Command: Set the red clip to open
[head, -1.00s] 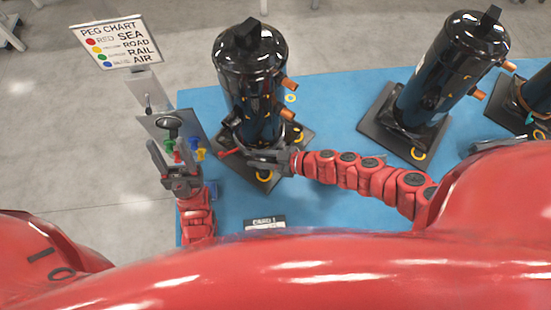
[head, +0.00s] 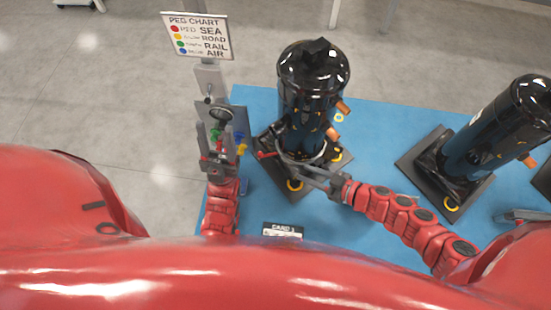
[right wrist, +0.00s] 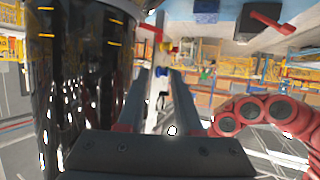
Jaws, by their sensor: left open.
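The red clip (head: 266,155) is a small red lever at the left side of the black compressor's (head: 313,75) base. It sticks out to the left, by a pale band around the base. My right gripper (head: 306,174) is at the front right of that base, its fingers apart and nothing seen between them. In the right wrist view its two fingers (right wrist: 155,95) stand apart beside the compressor (right wrist: 75,90). A red piece shows beyond them; I cannot tell if it is the clip. My left gripper (head: 213,143) is open at the peg board, left of the clip.
Green, yellow and blue pegs (head: 240,149) stand at the peg board, below the peg chart sign (head: 196,36). A second compressor (head: 500,125) stands to the right on the blue pallet (head: 380,125). A small card (head: 282,230) lies in front. Blue surface is free between the compressors.

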